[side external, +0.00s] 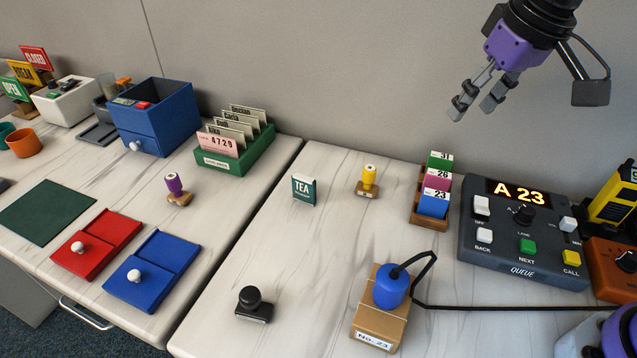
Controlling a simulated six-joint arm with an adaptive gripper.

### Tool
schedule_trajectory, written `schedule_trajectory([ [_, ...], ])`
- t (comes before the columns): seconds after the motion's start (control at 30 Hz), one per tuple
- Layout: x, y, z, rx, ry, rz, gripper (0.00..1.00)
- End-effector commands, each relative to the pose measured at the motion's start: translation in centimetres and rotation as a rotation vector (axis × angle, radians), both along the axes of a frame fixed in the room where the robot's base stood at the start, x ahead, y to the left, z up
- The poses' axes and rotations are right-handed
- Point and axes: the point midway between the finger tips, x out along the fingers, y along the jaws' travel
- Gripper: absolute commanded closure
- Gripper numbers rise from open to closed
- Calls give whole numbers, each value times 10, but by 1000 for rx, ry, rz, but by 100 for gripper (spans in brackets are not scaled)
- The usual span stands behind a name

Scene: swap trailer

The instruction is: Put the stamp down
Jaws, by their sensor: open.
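My gripper (475,108) is at the upper right of the side external view, raised above the tables. Its fingers are apart with nothing between them. A black stamp (253,305) stands near the front of the right table. My gripper touches none of them.
A queue console (524,232) reading A 23 and a card rack (430,208) stand at the right. A corded blue device (391,286) sits on a cardboard-coloured block (378,328). A TEA box (303,189) stands at the back. The right table's middle is clear.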

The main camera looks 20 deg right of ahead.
Motion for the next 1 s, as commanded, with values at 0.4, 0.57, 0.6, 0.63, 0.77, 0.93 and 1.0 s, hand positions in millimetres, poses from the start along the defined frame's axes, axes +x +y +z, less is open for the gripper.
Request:
schedule_trajectory([
  [0.4,-107,-39,-29,-15,-170,-5,43],
  [0.57,-111,-40,-33,-16,-174,-3,43],
  [0.6,-111,-40,-33,-16,-173,-3,43],
  [0.63,-110,-40,-33,-16,-173,-3,43],
  [0.77,-110,-40,-32,-16,-173,-3,43],
  [0.93,-110,-40,-32,-16,-173,-3,43],
  [1.0,-110,-40,-32,-16,-173,-4,43],
])
